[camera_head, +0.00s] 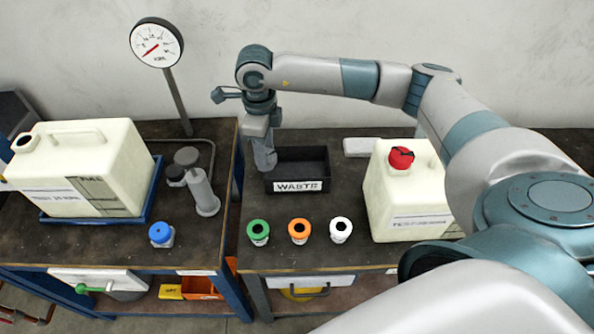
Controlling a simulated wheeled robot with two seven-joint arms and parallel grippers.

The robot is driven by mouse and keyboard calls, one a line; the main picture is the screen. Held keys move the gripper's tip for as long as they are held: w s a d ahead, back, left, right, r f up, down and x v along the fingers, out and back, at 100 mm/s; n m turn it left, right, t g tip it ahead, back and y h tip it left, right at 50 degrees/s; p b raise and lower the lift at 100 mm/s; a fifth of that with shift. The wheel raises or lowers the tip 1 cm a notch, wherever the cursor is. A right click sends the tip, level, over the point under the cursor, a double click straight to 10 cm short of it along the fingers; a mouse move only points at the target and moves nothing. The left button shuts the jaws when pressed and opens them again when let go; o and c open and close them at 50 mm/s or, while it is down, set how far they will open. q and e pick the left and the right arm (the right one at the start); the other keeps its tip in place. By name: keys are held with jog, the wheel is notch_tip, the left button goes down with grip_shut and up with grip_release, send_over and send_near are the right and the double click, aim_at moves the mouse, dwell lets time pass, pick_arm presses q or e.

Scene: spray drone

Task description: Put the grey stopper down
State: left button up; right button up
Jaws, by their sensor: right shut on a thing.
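My right gripper (264,152) points down beside the left end of the black bin marked WASTE (297,184). It is shut on a small grey thing, which I take to be the grey stopper; the fingers largely hide it, and its outline is hard to make out. I cannot tell whether it touches the bench. My left gripper is not in view.

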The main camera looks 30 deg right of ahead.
aim_at(287, 173)
jog(key=w+d+f+m+p, duration=0.1)
jog(key=d+f+m, duration=0.4)
jog(key=m, duration=1)
jog(key=shift+w+d+f+m, duration=0.35)
jog(key=shift+w+d+m, duration=0.1)
jog(key=shift+d, duration=0.6)
jog(key=shift+p, duration=0.3)
jog(key=shift+f+p, duration=1.05)
jog(key=shift+f, duration=1.9)
jog(key=shift+f+p, duration=0.75)
jog(key=shift+f, duration=1.3)
